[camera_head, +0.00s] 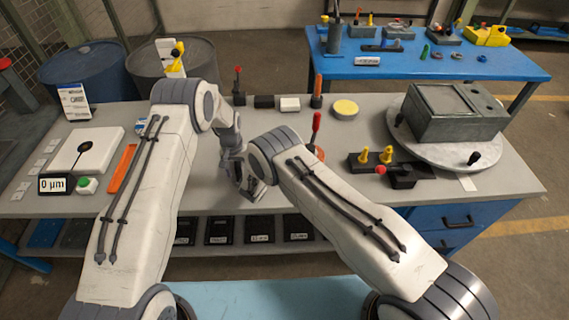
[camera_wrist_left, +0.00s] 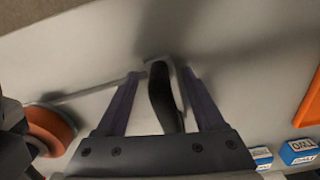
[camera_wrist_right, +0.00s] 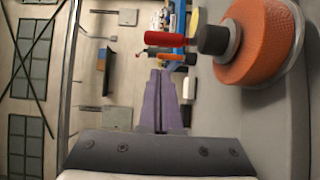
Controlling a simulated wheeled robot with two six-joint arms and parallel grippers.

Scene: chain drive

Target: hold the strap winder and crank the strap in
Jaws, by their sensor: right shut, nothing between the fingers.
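The strap winder shows as an orange drum (camera_wrist_right: 262,45) with a red crank knob (camera_wrist_right: 168,39) on a dark stem in the right wrist view. Its red knob (camera_head: 316,121) stands up behind my right arm in the head view. In the left wrist view the drum (camera_wrist_left: 47,130) is at the left, and a thin grey bar runs from near it to a black handle (camera_wrist_left: 161,95). My left gripper (camera_wrist_left: 160,74) is open, with the handle between its fingers and gaps on both sides. My right gripper (camera_wrist_right: 160,75) is shut and empty, beside the drum; my arm hides it in the head view.
The grey bench (camera_head: 350,185) carries a turntable (camera_head: 410,145) with a grey box on the right, and yellow and red knobbed parts near it. A white scale-like plate (camera_head: 85,151), a gauge display (camera_head: 57,185) and an orange strip (camera_head: 123,168) lie on the left.

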